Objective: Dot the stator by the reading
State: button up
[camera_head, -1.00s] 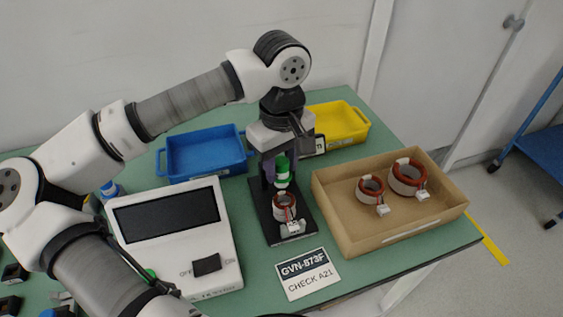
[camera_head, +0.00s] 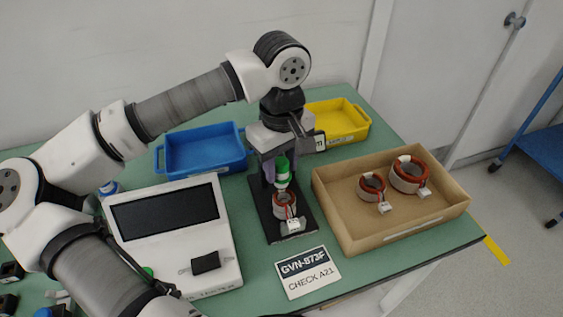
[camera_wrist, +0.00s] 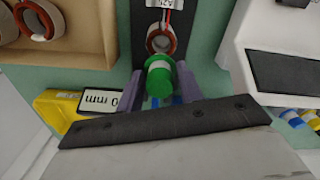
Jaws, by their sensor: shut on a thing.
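In the wrist view my purple fingers (camera_wrist: 158,88) stand on both sides of the bottle (camera_wrist: 160,84). The stator (camera_head: 284,207), a red-brown wound ring with a white connector, sits on a black stand (camera_head: 266,222) just below the bottle. It also shows in the wrist view (camera_wrist: 161,40). Whether the tip touches it I cannot tell. The tester (camera_head: 170,245) has a dark screen (camera_head: 165,212) with no reading visible.
A card (camera_head: 308,272) reads "GVN-873F CHECK A21". A cardboard box (camera_head: 335,222) at right holds two more stators (camera_head: 371,187) (camera_head: 408,175). A blue bin (camera_head: 205,152) and a yellow bin (camera_head: 345,122) stand behind. Green table is clear around the card.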

jog(key=shift+f, duration=0.15)
jog(key=shift+r+p, duration=1.55)
jog(key=shift+r, duration=1.5)
